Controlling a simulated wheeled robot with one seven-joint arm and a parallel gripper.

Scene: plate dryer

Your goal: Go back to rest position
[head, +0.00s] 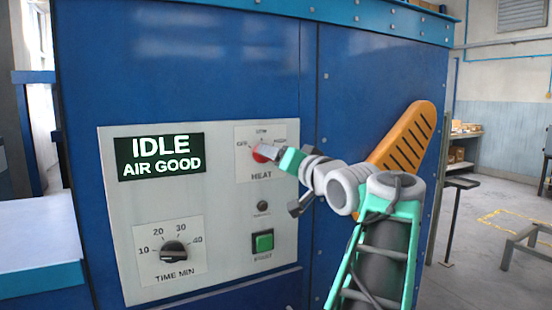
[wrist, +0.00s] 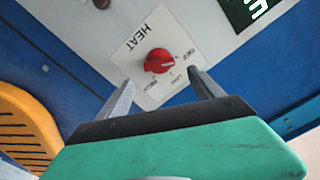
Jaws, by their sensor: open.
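My gripper (head: 266,153) is open in front of the dryer's control panel (head: 215,215), close to the red HEAT knob (head: 257,157). In the wrist view the red knob (wrist: 158,60) shows beyond and between the two grey fingertips of my gripper (wrist: 160,80), with nothing held. I cannot tell if a finger touches it. In the head view my gripper partly covers the knob, and its exact setting is unclear. The display (head: 160,157) reads IDLE, AIR GOOD.
A TIME MIN dial (head: 174,251) and a green button (head: 263,242) are on the same panel. Open floor lies farther right, with a low grey stand (head: 527,240).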

